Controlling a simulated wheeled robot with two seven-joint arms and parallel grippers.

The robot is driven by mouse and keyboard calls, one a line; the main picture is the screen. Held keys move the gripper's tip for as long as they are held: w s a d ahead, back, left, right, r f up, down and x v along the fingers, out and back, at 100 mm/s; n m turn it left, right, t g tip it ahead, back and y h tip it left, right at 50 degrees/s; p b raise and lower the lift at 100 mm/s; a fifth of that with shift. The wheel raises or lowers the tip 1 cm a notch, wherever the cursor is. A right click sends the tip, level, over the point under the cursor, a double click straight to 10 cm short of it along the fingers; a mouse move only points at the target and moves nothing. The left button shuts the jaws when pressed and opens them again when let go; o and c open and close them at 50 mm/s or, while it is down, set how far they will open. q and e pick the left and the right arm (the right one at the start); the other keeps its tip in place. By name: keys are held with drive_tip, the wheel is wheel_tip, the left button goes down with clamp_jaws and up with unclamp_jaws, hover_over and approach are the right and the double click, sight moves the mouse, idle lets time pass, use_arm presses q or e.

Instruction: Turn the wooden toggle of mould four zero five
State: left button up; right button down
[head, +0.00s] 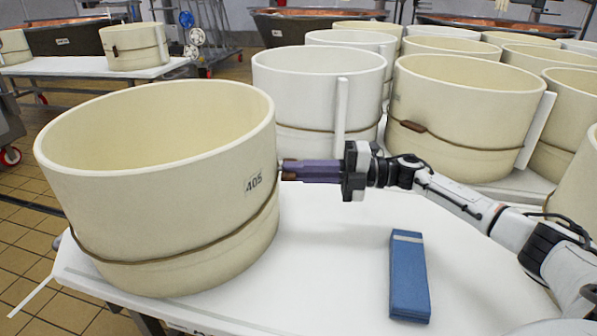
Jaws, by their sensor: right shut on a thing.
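Mould 405 (150,200) is a large cream round tub with a brown cord around its lower wall, upright on the white table at the left. Its label "405" (254,182) faces me on its right side. My right gripper (284,171) reaches in from the right and its purple fingers are shut at the mould's right wall, beside the label. A small brown bit, the wooden toggle (289,176), shows at the fingertips; the rest of it is hidden by the fingers. My left gripper is not in view.
A blue block (409,280) with a pale band lies on the white table (330,265) in front of my right arm. Several more moulds (318,88) crowd the back and right. Another mould (135,46) stands on a far table.

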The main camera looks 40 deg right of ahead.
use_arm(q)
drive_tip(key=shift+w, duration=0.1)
use_arm(e)
drive_tip(key=c, duration=1.8)
unclamp_jaws()
drive_tip(key=shift+d, duration=0.1)
